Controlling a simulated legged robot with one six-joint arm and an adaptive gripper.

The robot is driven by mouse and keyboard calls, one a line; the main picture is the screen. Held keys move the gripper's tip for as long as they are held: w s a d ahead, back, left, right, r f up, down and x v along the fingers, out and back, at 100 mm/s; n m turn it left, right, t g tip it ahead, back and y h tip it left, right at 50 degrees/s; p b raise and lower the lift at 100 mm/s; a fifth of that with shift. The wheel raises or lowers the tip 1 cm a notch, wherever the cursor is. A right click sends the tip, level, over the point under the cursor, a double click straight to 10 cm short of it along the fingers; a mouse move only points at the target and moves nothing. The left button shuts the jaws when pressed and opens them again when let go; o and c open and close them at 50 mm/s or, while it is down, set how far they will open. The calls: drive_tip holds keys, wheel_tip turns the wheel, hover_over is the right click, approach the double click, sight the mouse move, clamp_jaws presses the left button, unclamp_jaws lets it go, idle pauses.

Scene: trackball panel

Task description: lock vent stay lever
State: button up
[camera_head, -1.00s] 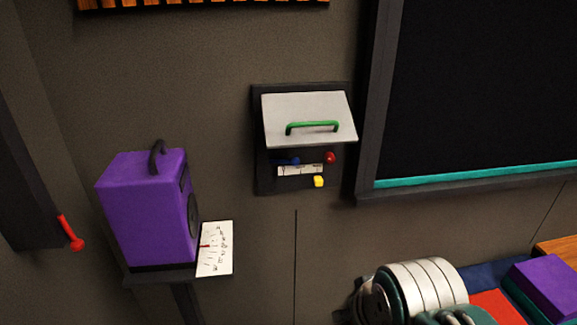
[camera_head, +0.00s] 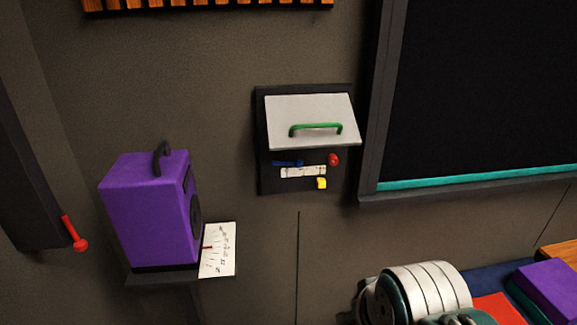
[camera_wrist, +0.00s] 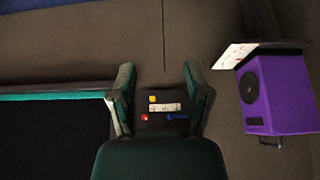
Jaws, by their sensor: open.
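A dark wall panel (camera_head: 262,180) carries a pale vent flap (camera_head: 285,112), its lower edge tilted out, with a green handle (camera_head: 316,128). Below the flap are a blue lever (camera_head: 287,163), a red knob (camera_head: 333,160), a white marked strip (camera_head: 303,172) and a yellow piece (camera_head: 321,183). I cannot tell for certain which part is the stay lever. In the wrist view, upside down, the blue lever (camera_wrist: 177,117), red knob (camera_wrist: 144,117) and yellow piece (camera_wrist: 152,99) show between the fingers of my gripper (camera_wrist: 160,85). It is open, empty and apart from the panel.
A purple speaker box (camera_head: 148,210) stands on a small shelf to the left, beside a white dial card (camera_head: 219,250). A red lever (camera_head: 75,236) is at far left. A dark framed board (camera_head: 475,90) borders the panel's right. The wall below the panel is clear.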

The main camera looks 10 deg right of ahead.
drive_tip(key=w+a+r+m+t, duration=0.2)
drive_tip(key=w+m+t, duration=0.55)
drive_tip(key=w, duration=1.35)
drive_tip(key=m+t, duration=0.5)
drive_tip(key=m, duration=0.6)
approach(293, 164)
drive_tip(key=shift+n+g, duration=0.25)
drive_tip(key=w, duration=1)
drive_tip(key=shift+f, duration=0.1)
clamp_jaws()
